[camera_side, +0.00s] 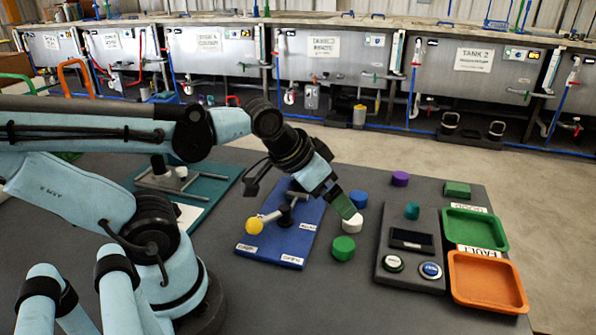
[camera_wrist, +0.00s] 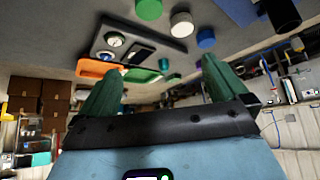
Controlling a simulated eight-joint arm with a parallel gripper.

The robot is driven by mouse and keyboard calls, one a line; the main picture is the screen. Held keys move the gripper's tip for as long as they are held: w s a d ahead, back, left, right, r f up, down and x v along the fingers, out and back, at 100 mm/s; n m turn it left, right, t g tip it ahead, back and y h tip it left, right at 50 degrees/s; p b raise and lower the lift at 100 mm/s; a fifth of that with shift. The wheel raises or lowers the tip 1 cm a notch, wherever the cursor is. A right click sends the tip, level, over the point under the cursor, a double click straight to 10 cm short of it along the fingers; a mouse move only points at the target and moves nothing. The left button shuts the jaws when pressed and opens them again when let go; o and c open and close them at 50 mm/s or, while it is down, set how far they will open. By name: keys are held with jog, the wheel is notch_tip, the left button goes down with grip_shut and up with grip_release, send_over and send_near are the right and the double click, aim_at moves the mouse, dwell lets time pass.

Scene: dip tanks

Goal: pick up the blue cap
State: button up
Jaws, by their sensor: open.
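The blue cap (camera_side: 358,199) stands on the dark table just right of the blue board, behind the white cap (camera_side: 352,222). It also shows in the wrist view (camera_wrist: 206,37), beyond the tip of the right-hand finger and apart from it. My gripper (camera_side: 343,205) has green fingers and reaches down close to the blue and white caps in the side view. In the wrist view my gripper (camera_wrist: 163,66) has its two fingers wide apart with nothing held between them. Whether a finger touches a cap in the side view I cannot tell.
A green cap (camera_side: 343,248) stands in front of the white one. A purple cap (camera_side: 400,178) stands behind. The blue board (camera_side: 270,253) carries a lever with a yellow knob (camera_side: 254,226). A button box (camera_side: 386,273), green tray (camera_side: 447,227) and orange tray (camera_side: 456,287) lie right.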

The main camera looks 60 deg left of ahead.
jog(key=shift+s+d, duration=0.1)
dwell(0.3)
jog(key=c, duration=0.4)
jog(key=w+a+r+m+g, duration=0.3)
jog(key=w+a+r, duration=0.1)
jog(key=w, duration=0.5)
jog(key=m+g, duration=0.3)
jog(key=g, duration=0.1)
send_over(361, 195)
notch_tip(361, 195, down, 6)
notch_tip(361, 195, down, 11)
jog(key=shift+s+f, duration=0.1)
jog(key=shift+f, duration=0.05)
